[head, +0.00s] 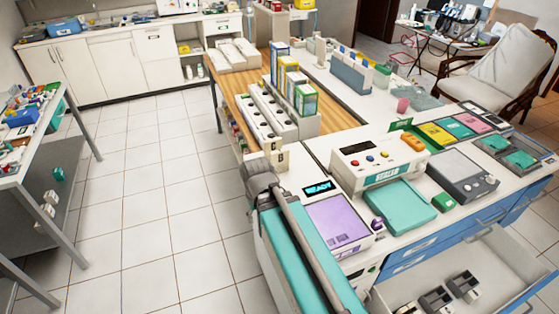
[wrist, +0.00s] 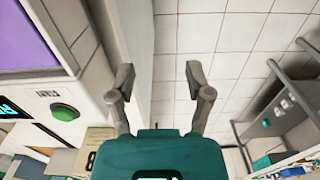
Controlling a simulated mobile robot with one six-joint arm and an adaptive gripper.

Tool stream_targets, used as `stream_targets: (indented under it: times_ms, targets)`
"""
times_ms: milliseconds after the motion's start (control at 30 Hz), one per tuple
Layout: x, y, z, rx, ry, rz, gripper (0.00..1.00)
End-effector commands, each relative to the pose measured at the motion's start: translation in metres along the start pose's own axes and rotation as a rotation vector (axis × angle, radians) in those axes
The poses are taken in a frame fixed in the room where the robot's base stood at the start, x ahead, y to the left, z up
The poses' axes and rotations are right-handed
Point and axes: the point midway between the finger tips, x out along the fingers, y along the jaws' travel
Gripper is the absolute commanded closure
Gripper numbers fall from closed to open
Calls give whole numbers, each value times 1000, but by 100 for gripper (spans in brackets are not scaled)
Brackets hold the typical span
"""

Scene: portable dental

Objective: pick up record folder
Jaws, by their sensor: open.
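My gripper (wrist: 159,76) is open and empty in the wrist view, its two fingers apart above the tiled floor, beside the counter's edge. In the head view my arm covers the front of the counter, and the fingers cannot be made out. Flat folder-like pieces lie on the right part of the counter: a yellow one (head: 434,134), a teal one (head: 457,126) and a pink one (head: 475,121). I cannot tell which thing is the record folder. None of these flat pieces is seen in the wrist view.
A purple-topped device (head: 338,222) stands close to my arm, near the sealer (head: 378,162). A teal slab (head: 401,208) lies before the sealer. A drawer (head: 455,270) hangs open at the lower right. Boxes (head: 292,82) stand farther back.

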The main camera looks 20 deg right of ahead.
Motion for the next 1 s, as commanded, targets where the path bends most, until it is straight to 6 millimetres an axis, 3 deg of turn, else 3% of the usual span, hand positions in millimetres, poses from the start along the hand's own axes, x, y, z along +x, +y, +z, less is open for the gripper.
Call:
stream_targets:
  times_ms: [500, 767, 1000]
  targets:
    - [-99, 3, -23, 39, 36, -1, 34]
    - [-133, 14, -45, 134, 47, -3, 34]
    - [-151, 36, -86, 388, 46, -7, 34]
